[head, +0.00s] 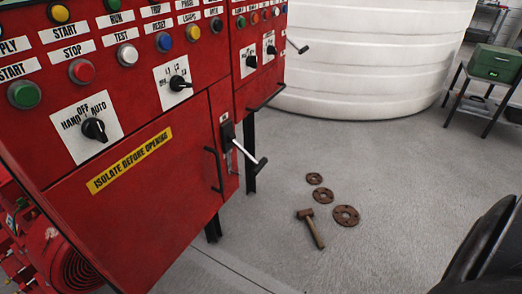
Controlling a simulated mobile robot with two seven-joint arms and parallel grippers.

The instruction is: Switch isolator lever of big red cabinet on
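The big red cabinet (130,185) fills the left of the head view, with a yellow "ISOLATE BEFORE OPENING" label on its lower door. The isolator lever (244,152) is at the cabinet's right edge. It is a thin metal rod with a dark grip at its end, coming out of a black mount below a small white label. The rod slants down to the right, and its grip hangs over the floor in the picture. Nothing touches the lever. Neither gripper can be made out in the head view.
A black door handle (213,169) sits just left of the lever. A second lever (298,47) is on the farther red cabinet. A hammer (310,228) and rusty flanges (345,216) lie on the grey floor. A dark shape, possibly my arm, fills the lower right corner.

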